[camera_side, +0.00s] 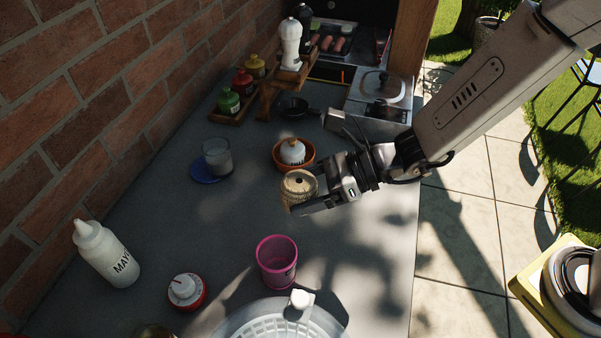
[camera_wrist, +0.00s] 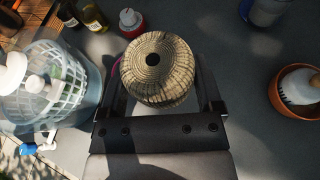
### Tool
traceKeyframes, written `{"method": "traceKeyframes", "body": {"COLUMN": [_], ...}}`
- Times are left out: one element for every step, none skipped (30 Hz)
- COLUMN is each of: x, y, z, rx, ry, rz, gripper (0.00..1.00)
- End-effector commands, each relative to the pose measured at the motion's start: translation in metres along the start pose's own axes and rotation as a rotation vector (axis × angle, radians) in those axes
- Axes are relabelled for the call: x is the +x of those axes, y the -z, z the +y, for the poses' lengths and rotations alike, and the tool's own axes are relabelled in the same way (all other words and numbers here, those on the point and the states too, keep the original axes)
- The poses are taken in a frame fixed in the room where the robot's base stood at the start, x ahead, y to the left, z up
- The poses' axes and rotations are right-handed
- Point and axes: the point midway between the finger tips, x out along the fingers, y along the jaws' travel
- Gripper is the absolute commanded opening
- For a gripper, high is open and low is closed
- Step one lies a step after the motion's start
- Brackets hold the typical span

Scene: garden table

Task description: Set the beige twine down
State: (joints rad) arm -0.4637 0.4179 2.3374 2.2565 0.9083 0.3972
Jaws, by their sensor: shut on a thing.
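The beige twine (camera_side: 300,187) is a round spool with a dark hole in its end. My gripper (camera_side: 310,196) is shut on it above the grey table (camera_side: 215,245), in the side view. In the wrist view the twine (camera_wrist: 160,72) sits between the two fingers of my gripper (camera_wrist: 160,85), its holed end facing the camera. The twine's underside is hidden, and I cannot tell how high it is above the table.
A terracotta bowl with a white brush (camera_side: 292,151) stands just behind the twine. A pink cup (camera_side: 276,262) and a salad spinner (camera_side: 285,320) stand nearer the front. A mayo bottle (camera_side: 105,253) and red-based container (camera_side: 187,291) are at left. The middle-left table is clear.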

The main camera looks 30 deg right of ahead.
Motion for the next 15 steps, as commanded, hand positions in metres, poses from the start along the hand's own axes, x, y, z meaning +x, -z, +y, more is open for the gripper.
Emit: {"method": "traceKeyframes", "body": {"x": [0.0,0.0,0.0,-0.001,-0.001,-0.002,-0.002,-0.003,-0.005,-0.007,-0.008,-0.011,-0.013,-0.016,-0.019], "y": [0.0,0.0,0.0,0.0,0.001,0.001,0.002,0.002,0.004,0.004,0.006,0.008,0.01,0.011,0.014], "z": [0.0,0.0,-0.001,-0.001,-0.002,-0.003,-0.005,-0.006,-0.009,-0.011,-0.014,-0.018,-0.021,-0.025,-0.029], "rx": [0.0,0.0,0.0,-0.001,-0.001,-0.002,-0.003,-0.004,-0.006,-0.007,-0.009,-0.012,-0.013,-0.016,-0.019], "ry": [0.0,0.0,0.0,0.0,0.001,0.001,0.001,0.001,0.001,0.001,0.001,0.001,0.001,0.0,-0.001], "rz": [-0.001,-0.001,-0.001,-0.001,-0.001,-0.001,-0.001,-0.001,-0.001,-0.001,0.0,0.001,0.001,0.002,0.001], "gripper": [0.2,0.2,0.2,0.2,0.2,0.2,0.2,0.2,0.2,0.2,0.2,0.2,0.2,0.2,0.2]}}
